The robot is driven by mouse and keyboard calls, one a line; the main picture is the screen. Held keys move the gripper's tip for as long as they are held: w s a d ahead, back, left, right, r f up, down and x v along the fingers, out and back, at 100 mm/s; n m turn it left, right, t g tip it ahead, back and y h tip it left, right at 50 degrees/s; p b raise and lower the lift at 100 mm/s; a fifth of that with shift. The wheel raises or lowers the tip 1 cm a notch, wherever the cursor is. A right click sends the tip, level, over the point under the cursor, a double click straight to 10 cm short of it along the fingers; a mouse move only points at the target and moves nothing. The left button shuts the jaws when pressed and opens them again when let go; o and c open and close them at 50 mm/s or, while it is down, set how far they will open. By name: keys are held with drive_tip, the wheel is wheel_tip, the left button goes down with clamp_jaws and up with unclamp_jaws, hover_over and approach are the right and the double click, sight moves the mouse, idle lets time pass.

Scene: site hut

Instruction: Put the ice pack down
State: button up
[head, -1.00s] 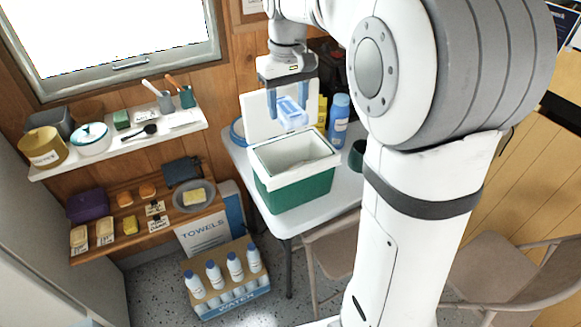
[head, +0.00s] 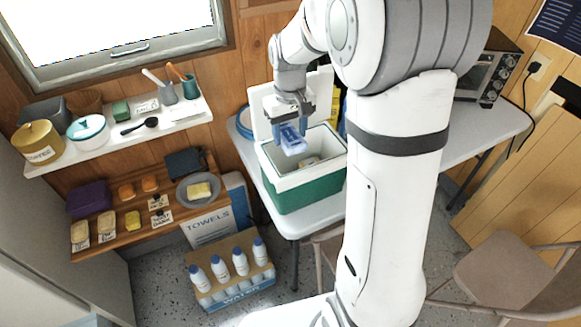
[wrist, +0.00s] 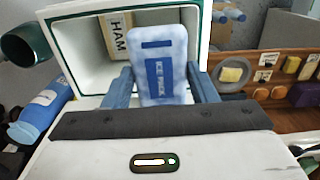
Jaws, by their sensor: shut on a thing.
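The ice pack (wrist: 160,70) is a pale blue block with a dark blue label, seen upright between the fingers in the wrist view. My gripper (head: 287,137) is shut on it and holds it over the open cool box. The ice pack also shows in the head view (head: 293,143). The cool box (head: 300,195) is green with a white rim and stands on the white table, its lid open at the back. A box marked HAM (wrist: 118,36) lies inside it. Part of the cool box's inside is hidden by my gripper and the ice pack.
The white table (head: 430,145) bears the cool box and, at its far right, an oven (head: 487,75). Two wall shelves (head: 150,215) with food and crockery stand to the left. A blue bottle (wrist: 42,115) shows beside the cool box.

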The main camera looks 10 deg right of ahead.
wheel_tip(320, 180, down, 13)
drive_tip(key=shift+f, duration=0.15)
idle(0.4)
